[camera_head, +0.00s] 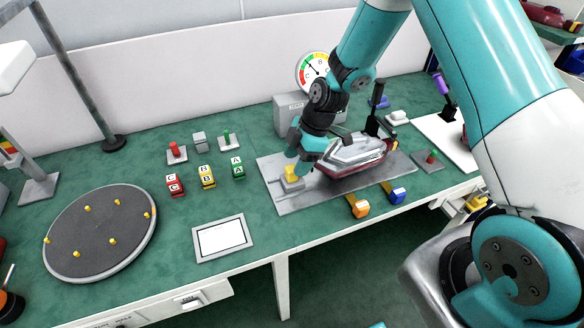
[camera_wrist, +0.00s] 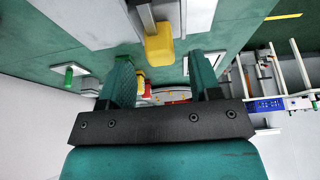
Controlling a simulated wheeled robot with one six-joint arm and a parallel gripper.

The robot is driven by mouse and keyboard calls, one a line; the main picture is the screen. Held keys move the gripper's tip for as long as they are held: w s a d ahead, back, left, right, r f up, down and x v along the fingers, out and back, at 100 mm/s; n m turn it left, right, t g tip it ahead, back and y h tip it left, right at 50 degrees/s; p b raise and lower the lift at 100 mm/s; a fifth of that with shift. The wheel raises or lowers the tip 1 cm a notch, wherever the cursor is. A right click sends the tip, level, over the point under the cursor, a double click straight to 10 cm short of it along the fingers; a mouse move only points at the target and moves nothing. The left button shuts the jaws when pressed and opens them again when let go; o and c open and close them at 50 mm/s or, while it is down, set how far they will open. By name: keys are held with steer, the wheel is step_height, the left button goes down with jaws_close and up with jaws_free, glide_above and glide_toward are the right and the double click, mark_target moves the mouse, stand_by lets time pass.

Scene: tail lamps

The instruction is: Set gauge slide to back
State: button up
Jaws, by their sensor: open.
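A yellow block (camera_head: 291,178), apparently the gauge slide, is at the left end of the grey fixture plate (camera_head: 300,203). In the wrist view the yellow block (camera_wrist: 158,46) sits at the end of a pale rail or rod. My gripper (camera_head: 297,160) is just above and beside this block in the head view. In the wrist view my gripper (camera_wrist: 163,72) has its two fingers spread, and the block appears between and just beyond the tips. Contact cannot be told.
Orange (camera_head: 359,208) and blue (camera_head: 397,195) handles stick out at the plate's front. A black post (camera_head: 373,115) stands behind the lamp. Lettered blocks (camera_head: 207,177), a white-faced frame (camera_head: 222,237) and a round pegged turntable (camera_head: 100,232) are left. A dial gauge (camera_head: 313,69) stands behind.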

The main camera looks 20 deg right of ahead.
mark_target(293, 168)
steer(key=shift+x, duration=2)
